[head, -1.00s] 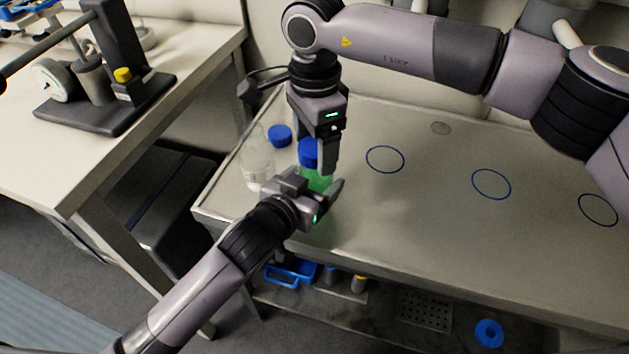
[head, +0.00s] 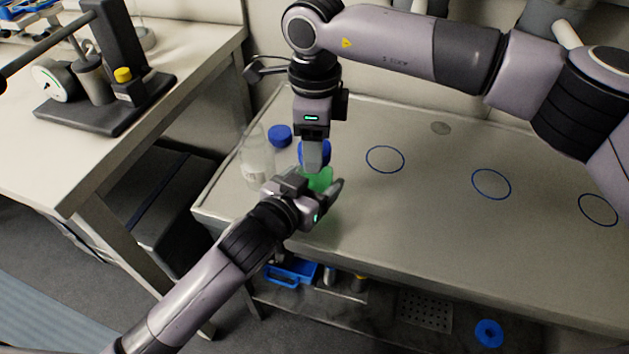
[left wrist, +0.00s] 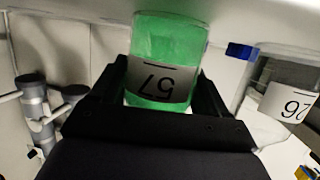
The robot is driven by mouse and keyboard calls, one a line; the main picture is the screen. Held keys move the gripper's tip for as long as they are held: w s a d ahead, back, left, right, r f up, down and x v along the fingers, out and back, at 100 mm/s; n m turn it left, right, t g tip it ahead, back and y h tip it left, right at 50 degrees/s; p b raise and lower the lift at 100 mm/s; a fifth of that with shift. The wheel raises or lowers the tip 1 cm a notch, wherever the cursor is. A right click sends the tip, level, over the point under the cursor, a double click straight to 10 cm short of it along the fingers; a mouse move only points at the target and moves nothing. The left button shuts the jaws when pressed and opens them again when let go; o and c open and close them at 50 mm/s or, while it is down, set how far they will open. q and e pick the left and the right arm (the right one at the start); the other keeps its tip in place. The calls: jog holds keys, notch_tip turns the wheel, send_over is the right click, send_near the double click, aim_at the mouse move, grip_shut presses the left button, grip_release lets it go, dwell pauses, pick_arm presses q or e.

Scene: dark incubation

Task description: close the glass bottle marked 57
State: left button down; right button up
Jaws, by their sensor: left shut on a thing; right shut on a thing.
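The glass bottle marked 57 (head: 321,179) holds green liquid and stands near the left part of the bench. Its label shows upside down in the left wrist view (left wrist: 160,80). My left gripper (head: 322,192) is shut on the bottle's body from the front left. A blue cap (head: 324,149) is at the top of this bottle. My right gripper (head: 313,158) comes down from above and is shut on this cap. The fingers partly hide the cap and the bottle neck, so I cannot tell how the cap sits.
A clear bottle (head: 256,165) stands just left of my left gripper; its label shows 26 in the left wrist view (left wrist: 292,101). A loose blue cap (head: 280,134) lies behind it. Blue rings (head: 385,159) mark the clear bench to the right.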

jog(key=m, duration=1.1)
jog(key=o, duration=1.2)
jog(key=shift+o, duration=0.2)
jog(key=shift+s+a, duration=0.1)
jog(key=shift+r, duration=0.2)
notch_tip(320, 180, up, 12)
jog(key=shift+d+f, duration=0.15)
jog(key=shift+d, duration=0.05)
